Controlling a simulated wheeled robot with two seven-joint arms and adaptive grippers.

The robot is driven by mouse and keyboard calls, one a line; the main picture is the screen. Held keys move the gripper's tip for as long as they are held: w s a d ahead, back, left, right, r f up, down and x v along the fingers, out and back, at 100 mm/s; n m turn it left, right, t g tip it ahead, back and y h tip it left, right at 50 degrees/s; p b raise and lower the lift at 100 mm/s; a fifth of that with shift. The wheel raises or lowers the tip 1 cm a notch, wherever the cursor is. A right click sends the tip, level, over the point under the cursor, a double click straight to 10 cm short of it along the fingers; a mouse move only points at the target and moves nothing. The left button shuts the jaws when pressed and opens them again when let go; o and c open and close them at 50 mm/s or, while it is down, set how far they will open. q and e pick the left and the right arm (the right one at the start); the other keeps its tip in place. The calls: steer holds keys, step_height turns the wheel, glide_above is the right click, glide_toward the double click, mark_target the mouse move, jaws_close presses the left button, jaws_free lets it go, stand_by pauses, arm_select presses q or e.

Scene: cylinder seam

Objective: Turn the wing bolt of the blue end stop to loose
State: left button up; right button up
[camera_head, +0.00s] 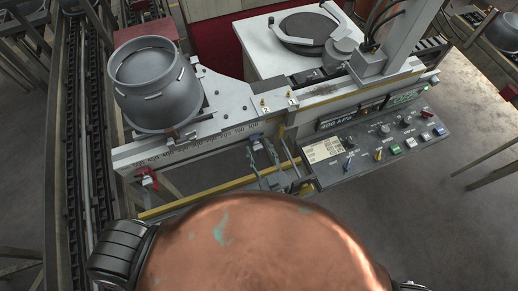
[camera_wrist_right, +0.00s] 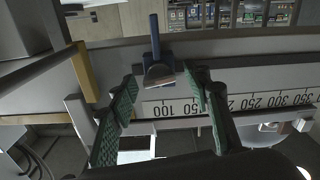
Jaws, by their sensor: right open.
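The blue end stop (camera_head: 256,142) sits on the front rail with the printed scale, right of the grey vessel. My left gripper is not in view.
A red end stop (camera_head: 148,179) is farther left on the rail. The grey vessel (camera_head: 155,85) stands behind the rail. A control panel (camera_head: 370,152) with knobs and buttons lies right of the gripper. A white table (camera_head: 262,50) with a round dark plate is behind.

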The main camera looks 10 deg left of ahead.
steer(key=shift+c, duration=0.5)
steer(key=c, duration=1.1)
steer(key=shift+o, duration=0.2)
steer(key=n, duration=0.3)
steer(key=shift+f+b, duration=0.1)
steer(key=shift+b, duration=0.3)
steer(key=shift+a+n, duration=0.1)
steer(key=shift+n, duration=1.8)
steer(key=o, duration=1.2)
steer(key=shift+c, duration=0.2)
